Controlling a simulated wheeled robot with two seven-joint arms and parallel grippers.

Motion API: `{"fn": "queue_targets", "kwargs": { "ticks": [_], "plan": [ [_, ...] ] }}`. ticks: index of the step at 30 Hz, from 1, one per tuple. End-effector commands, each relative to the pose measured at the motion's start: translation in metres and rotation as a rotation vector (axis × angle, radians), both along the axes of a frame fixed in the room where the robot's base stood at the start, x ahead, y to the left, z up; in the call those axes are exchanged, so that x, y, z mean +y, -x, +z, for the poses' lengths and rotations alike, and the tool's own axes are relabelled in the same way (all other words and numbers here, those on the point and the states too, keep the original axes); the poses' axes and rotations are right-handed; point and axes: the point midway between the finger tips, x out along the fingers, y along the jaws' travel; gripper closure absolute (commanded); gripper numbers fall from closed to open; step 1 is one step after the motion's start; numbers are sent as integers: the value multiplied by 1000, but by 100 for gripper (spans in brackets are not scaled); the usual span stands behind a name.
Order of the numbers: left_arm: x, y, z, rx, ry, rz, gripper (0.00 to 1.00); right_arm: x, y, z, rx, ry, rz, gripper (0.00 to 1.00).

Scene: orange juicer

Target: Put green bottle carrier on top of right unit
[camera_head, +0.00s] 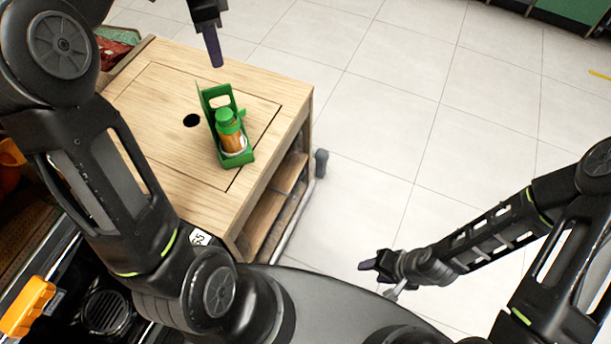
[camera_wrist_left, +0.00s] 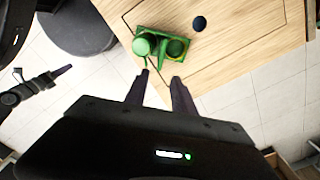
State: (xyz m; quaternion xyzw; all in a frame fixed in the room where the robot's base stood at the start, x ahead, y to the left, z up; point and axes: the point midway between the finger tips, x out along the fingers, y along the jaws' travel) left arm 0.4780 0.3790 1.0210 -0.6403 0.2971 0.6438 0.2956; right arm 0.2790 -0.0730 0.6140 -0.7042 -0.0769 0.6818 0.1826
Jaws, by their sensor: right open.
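The green bottle carrier (camera_head: 247,158) stands upright on a wooden-topped unit (camera_head: 150,85). It holds a bottle with orange contents and a green cap (camera_head: 230,130). In the left wrist view the carrier (camera_wrist_left: 180,31) sits near the unit's edge, with two round tops showing. My left gripper (camera_head: 213,58) is open and empty, beyond the carrier in the head view and apart from it. In the left wrist view its two fingers (camera_wrist_left: 162,77) are spread just below the carrier. My right gripper (camera_head: 369,268) is open and empty over the floor, right of the unit.
The wooden top has a dark round hole (camera_head: 191,120) left of the carrier. Open shelves (camera_head: 270,205) show in the unit's side. Tiled floor (camera_head: 400,120) lies clear to the right. An orange object (camera_head: 27,306) is at the lower left, and a green cabinet (camera_head: 570,20) is far off.

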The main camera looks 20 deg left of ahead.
Motion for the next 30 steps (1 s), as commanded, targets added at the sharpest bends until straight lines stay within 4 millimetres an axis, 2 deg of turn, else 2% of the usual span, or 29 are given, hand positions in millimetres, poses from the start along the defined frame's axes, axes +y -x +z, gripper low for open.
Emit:
{"fn": "queue_targets", "kwargs": {
  "ticks": [2, 5, 8, 11, 12, 14, 15, 17, 18, 21, 24, 27, 30],
  "plan": [
    [-9, -5, -17, 2, 11, 6, 69, 0, 0, 0, 0, 0, 0, 55],
    [-28, -16, -55, -2, 35, 32, 69, 0, 0, 0, 0, 0, 0, 55],
    [-63, -26, -114, -7, 80, 86, 69, 0, 0, 0, 0, 0, 0, 55],
    [-112, -23, -188, -3, 146, 181, 69, 0, 0, 0, 0, 0, 0, 55],
    [-134, -16, -220, 2, 177, 231, 69, 0, 0, 0, 0, 0, 0, 55],
    [-169, 2, -266, 15, 224, 319, 69, 0, 0, 0, 0, 0, 0, 55],
    [-192, 18, -294, 27, 255, 387, 69, 0, 0, 0, 0, 0, 0, 55],
    [-225, 49, -332, 48, 294, 500, 69, 0, 0, 0, 0, 0, 0, 55],
    [-243, 72, -352, 64, 315, 576, 69, 0, 0, 0, 0, 0, 0, 55],
    [-278, 127, -386, 99, 346, 755, 69, 0, 0, 0, 0, 0, 0, 55],
    [-296, 169, -401, 122, 357, 891, 69, 0, 0, 0, 0, 0, 0, 55],
    [-304, 193, -406, 131, 359, 973, 69, 0, 0, 0, 0, 0, 0, 55],
    [-307, 201, -407, 130, 360, 1006, 69, 0, 0, 0, 0, 0, 0, 55]
  ]
}}
